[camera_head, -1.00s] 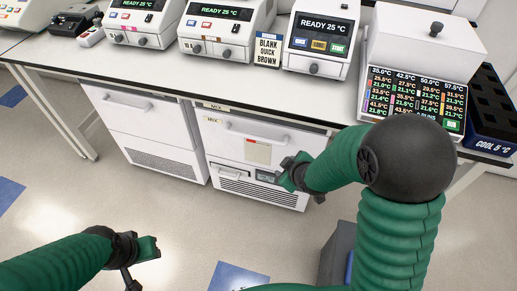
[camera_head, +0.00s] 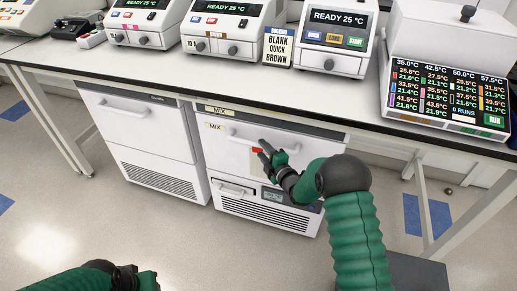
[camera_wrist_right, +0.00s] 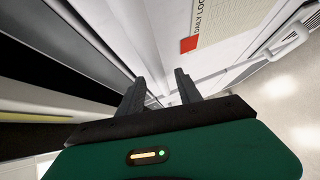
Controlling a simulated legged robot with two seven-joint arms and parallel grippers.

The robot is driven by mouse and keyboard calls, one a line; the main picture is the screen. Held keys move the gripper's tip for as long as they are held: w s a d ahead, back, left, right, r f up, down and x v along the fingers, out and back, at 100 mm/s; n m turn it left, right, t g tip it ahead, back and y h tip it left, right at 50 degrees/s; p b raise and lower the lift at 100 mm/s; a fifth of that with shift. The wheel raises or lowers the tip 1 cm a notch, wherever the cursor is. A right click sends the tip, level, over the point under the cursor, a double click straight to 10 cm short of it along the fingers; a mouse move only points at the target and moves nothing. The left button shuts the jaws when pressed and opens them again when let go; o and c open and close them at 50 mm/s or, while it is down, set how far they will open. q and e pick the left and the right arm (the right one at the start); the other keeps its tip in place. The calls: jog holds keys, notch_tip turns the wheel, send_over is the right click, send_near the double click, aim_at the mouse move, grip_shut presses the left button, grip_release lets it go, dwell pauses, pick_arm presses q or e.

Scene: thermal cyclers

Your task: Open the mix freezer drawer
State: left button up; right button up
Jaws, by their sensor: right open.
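The mix freezer (camera_head: 222,160) is a white unit under the bench with MIX labels (camera_head: 216,127) at its upper left. Its drawer looks shut, with a light bar handle (camera_head: 245,136) across the upper front. My right gripper (camera_head: 264,152) is open at the drawer front, by the handle's middle to right part. In the right wrist view its two dark fingers (camera_wrist_right: 160,92) are apart and point along the white front; I cannot tell whether the handle lies between them. The log sheet (camera_wrist_right: 222,15) with a red patch is beside them. My left gripper (camera_head: 145,280) is low at the bottom edge, partly cut off.
Another white freezer (camera_head: 145,130) stands to the left. Below the mix drawer are a small handle (camera_head: 235,190), a display (camera_head: 273,196) and a vent grille. The bench top (camera_head: 225,72) overhangs above, carrying thermal cyclers (camera_head: 335,40). Floor in front is mostly clear.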

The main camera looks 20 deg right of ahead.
aim_at(258, 146)
jog(key=x, duration=0.3)
jog(key=shift+w+d+f, duration=0.1)
jog(key=shift+f, duration=0.05)
jog(key=shift+w+b, duration=0.3)
jog(key=shift+w, duration=0.1)
jog(key=c, duration=0.9)
jog(key=shift+s+f, duration=0.1)
dwell(0.3)
